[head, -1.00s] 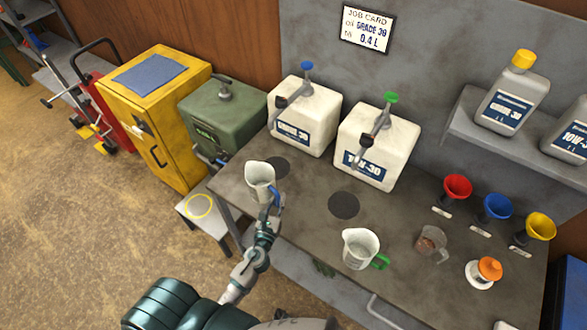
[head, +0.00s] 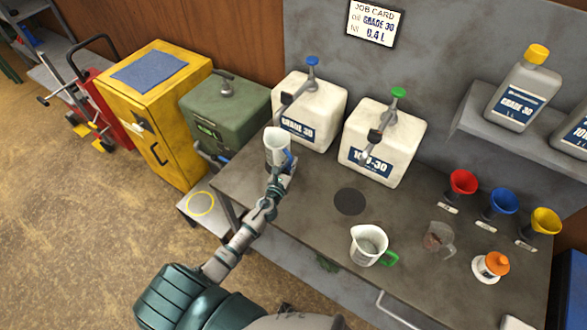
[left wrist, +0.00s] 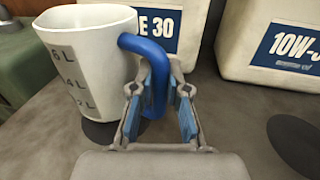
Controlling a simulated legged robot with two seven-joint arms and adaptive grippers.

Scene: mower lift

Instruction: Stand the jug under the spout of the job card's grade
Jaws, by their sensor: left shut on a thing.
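The white jug with a blue handle (head: 276,148) stands roughly upright in front of the Grade 30 container (head: 309,108), near its spout (head: 287,98). My left gripper (head: 283,180) is shut on its blue handle, as the left wrist view shows (left wrist: 158,95). A dark round pad (left wrist: 100,132) shows below the jug (left wrist: 88,65); I cannot tell if the jug touches it. The job card (head: 375,22) reads Grade 30, 0.4 L. The 10W-30 container (head: 382,140) with a green cap stands to the right. My right gripper is not in view.
An empty dark pad (head: 350,201) lies before the 10W-30 container. Coloured funnels (head: 503,202) line the back. A green container (head: 225,110) stands left.

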